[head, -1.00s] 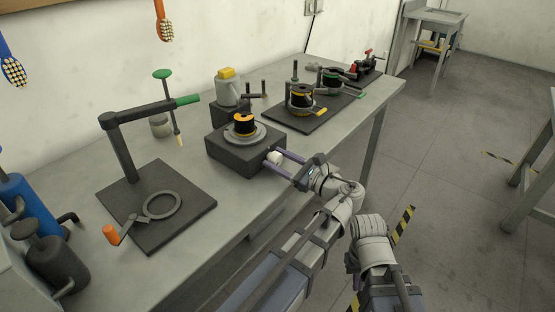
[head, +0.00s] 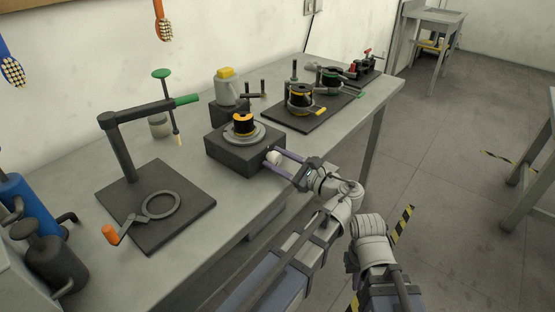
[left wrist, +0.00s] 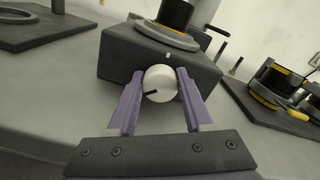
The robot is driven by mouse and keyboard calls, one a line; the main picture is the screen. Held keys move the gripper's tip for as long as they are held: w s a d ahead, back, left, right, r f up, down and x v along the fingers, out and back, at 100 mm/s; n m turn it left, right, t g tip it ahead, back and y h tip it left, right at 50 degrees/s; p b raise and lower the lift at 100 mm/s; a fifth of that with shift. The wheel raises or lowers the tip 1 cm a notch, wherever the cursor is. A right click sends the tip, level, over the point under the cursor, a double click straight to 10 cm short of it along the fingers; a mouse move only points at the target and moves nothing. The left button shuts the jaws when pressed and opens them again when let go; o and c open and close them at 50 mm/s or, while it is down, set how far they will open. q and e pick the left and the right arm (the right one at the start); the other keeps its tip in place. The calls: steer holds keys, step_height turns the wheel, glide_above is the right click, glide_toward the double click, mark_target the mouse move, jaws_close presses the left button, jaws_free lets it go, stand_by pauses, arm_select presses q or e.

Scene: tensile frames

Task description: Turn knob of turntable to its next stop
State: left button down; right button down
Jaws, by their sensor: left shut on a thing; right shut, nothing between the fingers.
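My left gripper (left wrist: 160,76) is shut on the knob, one purple finger on each side. My right arm shows at the lower middle of the head view, but no fingers of its gripper are visible.
A dark board with a ring fixture and a green-handled arm (head: 150,112) stands left on the bench (head: 245,206). A plate with spools (head: 290,121) lies behind to the right, and a jug (head: 227,92) stands behind the turntable. Open floor lies to the right.

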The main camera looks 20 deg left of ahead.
arm_select(q)
steer(key=n, duration=0.4)
steer(key=shift+s+f+n, duration=0.1)
steer(key=shift+n, duration=0.5)
steer(key=shift+c, duration=1.5)
jaws_free()
